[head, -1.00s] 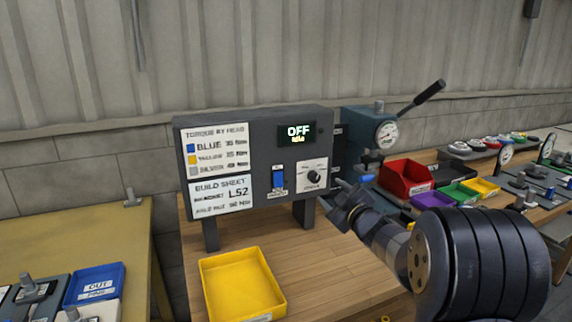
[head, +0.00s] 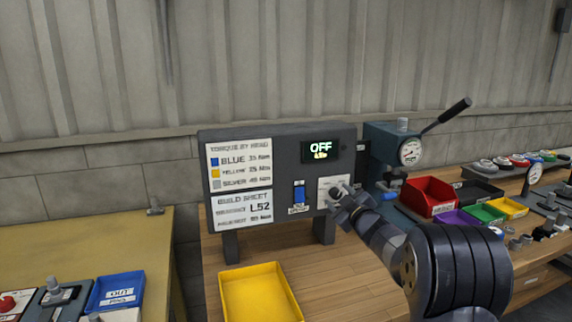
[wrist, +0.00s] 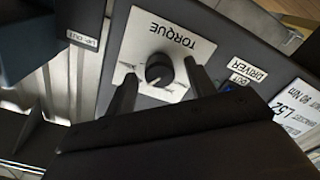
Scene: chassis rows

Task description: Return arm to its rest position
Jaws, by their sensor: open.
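My gripper (head: 345,198) is at the right side of the dark control box (head: 285,145), in front of its torque panel, and hides the knob in the head view. In the wrist view my gripper (wrist: 161,70) is open, with one finger on each side of the black torque knob (wrist: 159,69). Gaps show between the fingers and the knob; I cannot tell how far the tips are from the panel. The display (head: 320,151) reads OFF with a smaller line under it. The blue driver switch (head: 299,194) sits left of my gripper.
A yellow tray (head: 292,313) lies on the wooden bench below the box. A lever press (head: 402,150) stands right of it, close to my arm. Red (head: 430,192), purple, green and yellow bins stand farther right. A blue bin (head: 115,290) is on the left table.

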